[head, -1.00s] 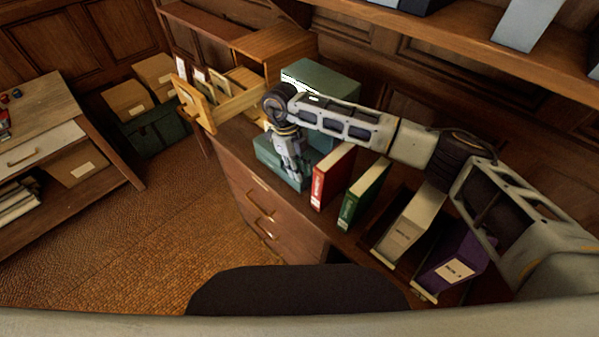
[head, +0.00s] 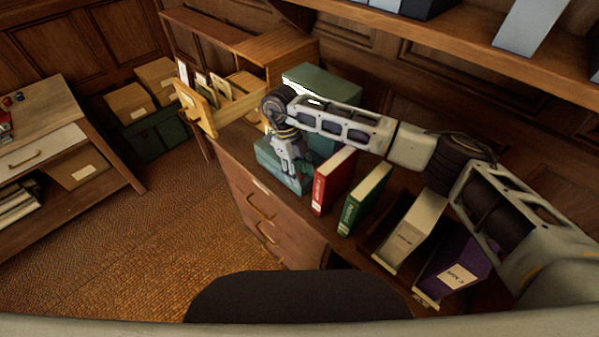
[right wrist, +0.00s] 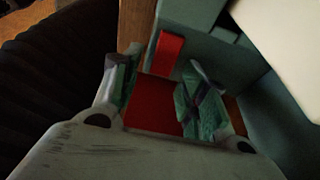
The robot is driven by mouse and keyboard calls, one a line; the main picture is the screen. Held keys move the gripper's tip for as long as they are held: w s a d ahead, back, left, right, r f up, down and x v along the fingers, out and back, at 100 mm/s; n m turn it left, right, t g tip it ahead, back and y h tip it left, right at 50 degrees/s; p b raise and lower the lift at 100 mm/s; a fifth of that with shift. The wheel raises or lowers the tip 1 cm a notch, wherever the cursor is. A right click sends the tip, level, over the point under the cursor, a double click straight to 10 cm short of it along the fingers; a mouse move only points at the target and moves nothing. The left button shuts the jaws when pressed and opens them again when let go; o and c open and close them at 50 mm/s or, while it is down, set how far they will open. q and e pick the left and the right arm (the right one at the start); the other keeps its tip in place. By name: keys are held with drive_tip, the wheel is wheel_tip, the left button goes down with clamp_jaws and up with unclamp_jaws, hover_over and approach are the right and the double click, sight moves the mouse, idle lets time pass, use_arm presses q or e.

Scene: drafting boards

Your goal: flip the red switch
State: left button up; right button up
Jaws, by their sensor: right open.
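My right gripper (head: 294,174) is over the teal box (head: 265,160) on the cabinet top, with its fingers pointing down. In the right wrist view the gripper (right wrist: 163,88) is open, its two fingers apart with nothing held between them. A red upright piece (right wrist: 170,54), which looks like the switch, stands against a teal body just beyond the fingertips. A larger red surface (right wrist: 152,104) shows between the fingers; I cannot tell whether it belongs to the same switch. In the head view my gripper and arm hide the switch. My left gripper is not in view.
A red book (head: 333,181), a green book (head: 364,199), a beige binder (head: 413,229) and a purple binder (head: 457,262) stand right of the gripper. A taller teal box (head: 325,84) is behind. An open wooden card drawer (head: 195,108) juts out at left.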

drive_tip(key=v, duration=1.2)
drive_tip(key=shift+s+f, duration=0.1)
drive_tip(key=shift+f, duration=0.05)
idle(0.5)
